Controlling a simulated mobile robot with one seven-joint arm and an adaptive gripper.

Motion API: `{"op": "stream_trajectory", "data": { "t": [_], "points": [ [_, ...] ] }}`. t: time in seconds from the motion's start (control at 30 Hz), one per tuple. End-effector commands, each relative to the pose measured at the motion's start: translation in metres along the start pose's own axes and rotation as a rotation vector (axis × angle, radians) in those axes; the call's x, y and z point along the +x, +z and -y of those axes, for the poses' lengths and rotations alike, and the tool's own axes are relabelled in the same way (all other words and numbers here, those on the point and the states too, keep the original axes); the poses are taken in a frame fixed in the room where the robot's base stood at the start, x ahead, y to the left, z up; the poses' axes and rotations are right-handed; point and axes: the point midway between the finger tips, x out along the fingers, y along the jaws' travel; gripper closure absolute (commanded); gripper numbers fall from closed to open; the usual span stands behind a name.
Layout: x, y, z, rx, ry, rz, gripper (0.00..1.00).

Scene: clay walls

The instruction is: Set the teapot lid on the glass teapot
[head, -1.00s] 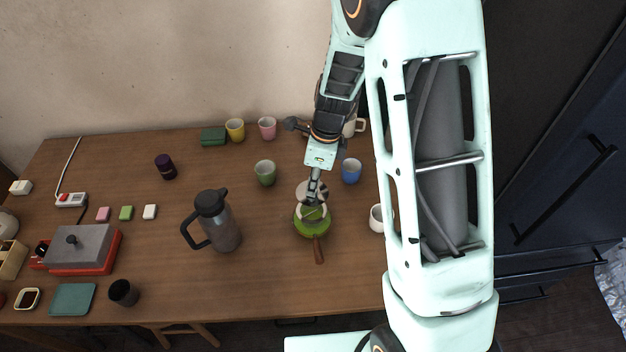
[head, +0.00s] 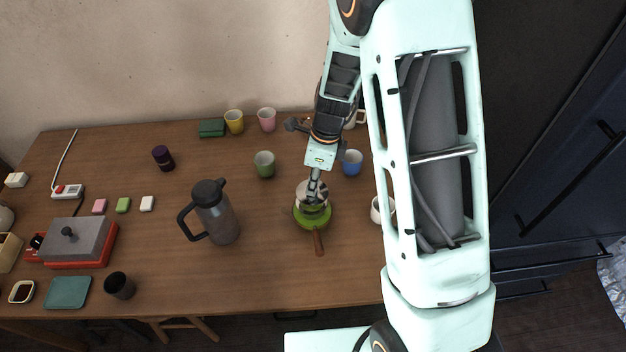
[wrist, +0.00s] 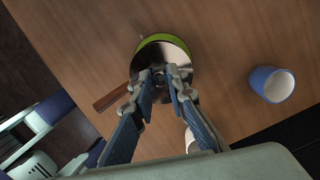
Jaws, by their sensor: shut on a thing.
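The teapot (head: 313,222) is a green round pot with a brown side handle (head: 319,243), near the table's middle right. It also shows in the wrist view as a green rim (wrist: 160,38). The teapot lid (wrist: 172,53) is a dark, shiny disc that covers most of the pot's opening in the wrist view, with green showing along the far side. My gripper (wrist: 160,76) is shut on the lid's middle, over the teapot. In the head view my gripper (head: 314,200) hides part of both. I cannot tell whether the lid touches the pot's rim.
A blue cup (head: 352,163), a green cup (head: 264,164) and a white cup (head: 377,212) stand around the teapot. A grey jug (head: 215,215) stands to the left. The table (head: 270,270) is clear between the jug and the teapot and in front.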

Motion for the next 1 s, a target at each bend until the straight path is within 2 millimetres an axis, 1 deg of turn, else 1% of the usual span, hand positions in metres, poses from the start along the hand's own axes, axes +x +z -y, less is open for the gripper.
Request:
{"op": "stream_trajectory", "data": {
  "t": [0.03,0.23,1.0],
  "points": [
    [0.009,-0.002,0.000,0.000,0.001,0.000,1.00],
    [0.019,-0.003,0.000,0.000,-0.001,0.000,1.00],
    [0.019,-0.003,0.000,0.000,0.000,0.000,1.00]
  ]
}}
